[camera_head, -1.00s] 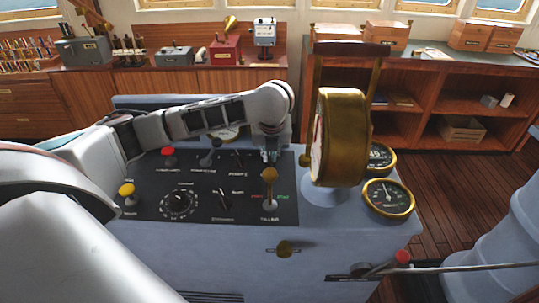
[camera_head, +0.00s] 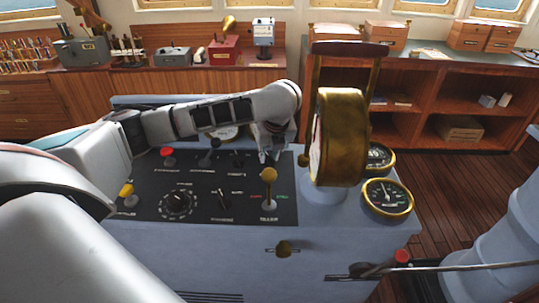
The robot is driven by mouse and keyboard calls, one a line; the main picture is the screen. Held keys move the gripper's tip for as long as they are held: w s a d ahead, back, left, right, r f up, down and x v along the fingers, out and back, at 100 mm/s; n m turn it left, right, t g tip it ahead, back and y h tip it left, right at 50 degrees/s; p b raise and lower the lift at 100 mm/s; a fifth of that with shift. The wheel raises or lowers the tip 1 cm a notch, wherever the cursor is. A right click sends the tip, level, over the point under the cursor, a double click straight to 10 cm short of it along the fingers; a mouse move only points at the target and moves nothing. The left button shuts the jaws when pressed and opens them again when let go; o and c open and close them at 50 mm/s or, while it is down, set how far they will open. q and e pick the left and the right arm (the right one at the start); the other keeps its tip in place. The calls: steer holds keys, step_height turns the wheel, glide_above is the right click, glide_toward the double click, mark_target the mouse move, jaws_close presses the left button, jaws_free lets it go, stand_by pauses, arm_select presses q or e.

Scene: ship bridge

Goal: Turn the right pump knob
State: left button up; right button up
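The dark control panel (camera_head: 200,205) is on top of the grey-blue console. A small dark pump knob (camera_head: 238,160) stands in its back row, beside my gripper. My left arm reaches across from the left, and my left gripper (camera_head: 269,157) points down at the panel's back right part, just behind the brass-topped tiller lever (camera_head: 269,178). The right pump knob is not clearly visible; the gripper covers that area. The fingers are small and partly merged in view, so I cannot tell whether they hold anything. My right gripper is not in view.
A large brass telegraph (camera_head: 338,140) stands just right of the gripper. A red-knobbed lever (camera_head: 168,155), a yellow-knobbed lever (camera_head: 127,190) and a round dial (camera_head: 177,205) are on the panel's left.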

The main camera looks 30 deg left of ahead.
arm_select(q)
steer(key=v, duration=1.2)
stand_by(0.6)
